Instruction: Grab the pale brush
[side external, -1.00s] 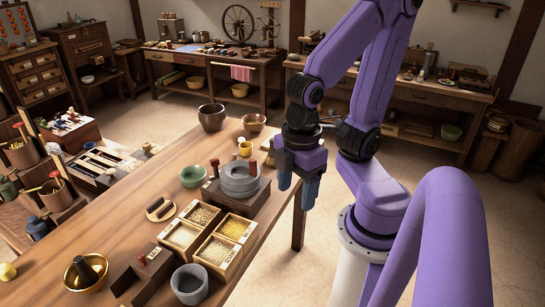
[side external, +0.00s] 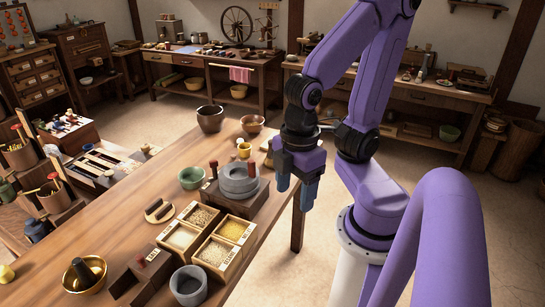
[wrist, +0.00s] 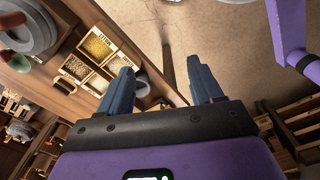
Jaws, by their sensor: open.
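My gripper (side external: 295,190) hangs with its blue fingers pointing down, just off the right edge of the wooden table (side external: 120,235). In the wrist view my gripper (wrist: 160,75) has its two fingers apart with nothing between them. I cannot pick out a pale brush with certainty in either view. A small pale item (side external: 266,146) lies near the table's far right corner, partly hidden by my gripper, and I cannot tell what it is.
A grey stone quern (side external: 239,184) with a red handle stands left of my gripper. The floor right of the table is open.

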